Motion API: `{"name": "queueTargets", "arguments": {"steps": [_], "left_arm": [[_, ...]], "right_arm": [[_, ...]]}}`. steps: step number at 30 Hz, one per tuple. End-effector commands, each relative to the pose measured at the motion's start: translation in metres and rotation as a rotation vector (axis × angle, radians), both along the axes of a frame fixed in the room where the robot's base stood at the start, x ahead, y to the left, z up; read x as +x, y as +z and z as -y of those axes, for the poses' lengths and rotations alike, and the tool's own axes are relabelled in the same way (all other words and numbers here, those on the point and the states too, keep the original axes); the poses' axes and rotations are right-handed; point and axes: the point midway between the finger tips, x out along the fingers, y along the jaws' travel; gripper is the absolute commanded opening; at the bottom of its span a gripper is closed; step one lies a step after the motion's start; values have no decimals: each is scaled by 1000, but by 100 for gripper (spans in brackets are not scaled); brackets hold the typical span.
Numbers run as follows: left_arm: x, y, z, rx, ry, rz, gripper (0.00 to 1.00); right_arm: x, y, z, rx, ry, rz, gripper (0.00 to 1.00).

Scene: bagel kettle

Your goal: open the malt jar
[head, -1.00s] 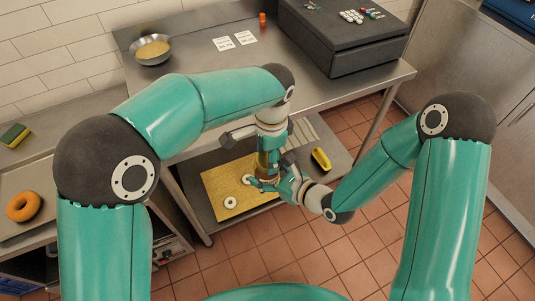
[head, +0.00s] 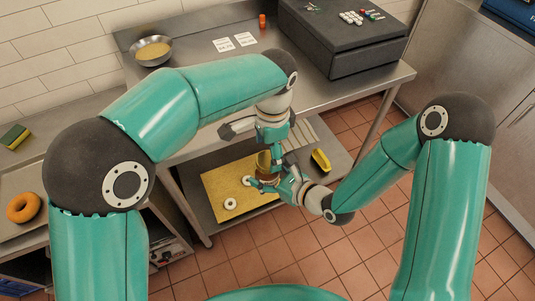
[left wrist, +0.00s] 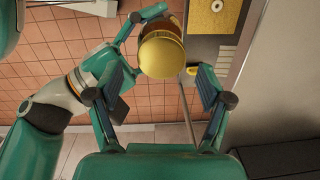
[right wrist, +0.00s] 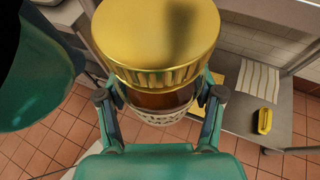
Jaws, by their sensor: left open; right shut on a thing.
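The malt jar shows in the head view (head: 263,161) between my two grippers, its gold lid (left wrist: 162,55) on top. In the right wrist view its brown body (right wrist: 158,101) shows below the ribbed edge of the lid. My right gripper (head: 264,184) is shut on the jar's body and holds it upright, above the lower shelf. My left gripper (left wrist: 162,88) is open above the jar. In the left wrist view its fingers are on either side of the lid's near edge, apart from it. I cannot tell whether the lid is loose.
A yellow board (head: 220,181) with pale rings (head: 230,203) lies on the low steel shelf (head: 300,185). A yellow object (head: 320,159) lies right of it. The upper counter (head: 205,85) holds a bowl (head: 152,50), cards and a dark box (head: 345,45). A bagel (head: 23,207) sits at left.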

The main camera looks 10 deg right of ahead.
Motion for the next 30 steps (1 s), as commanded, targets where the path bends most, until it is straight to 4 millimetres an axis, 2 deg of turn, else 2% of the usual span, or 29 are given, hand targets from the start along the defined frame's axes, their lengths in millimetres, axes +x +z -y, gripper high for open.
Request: {"name": "queueTargets", "arguments": {"steps": [3, 4, 8, 15, 18, 23, 30], "left_arm": [[1, 13, 2, -8, 2, 7, 82], [1, 15, 2, -8, 2, 7, 79], [1, 20, 2, -6, -30, 7, 79], [1, 42, 4, 2, -252, -2, 79], [1, 45, 3, 5, -317, -7, 79], [1, 32, 2, 9, -338, -11, 79], [1, -3, 0, 9, -337, -13, 79]], "right_arm": [[-1, 0, -2, -2, 7, -1, 0], [-2, 0, -2, -2, 7, -1, 0], [-2, 0, -2, -3, 9, 0, 0], [-1, 0, -2, -2, 7, 2, 0], [-1, 1, -1, -1, 7, 3, 0], [-1, 1, -1, -1, 7, 3, 0], [-1, 1, -1, -1, 6, 4, 0]]}}
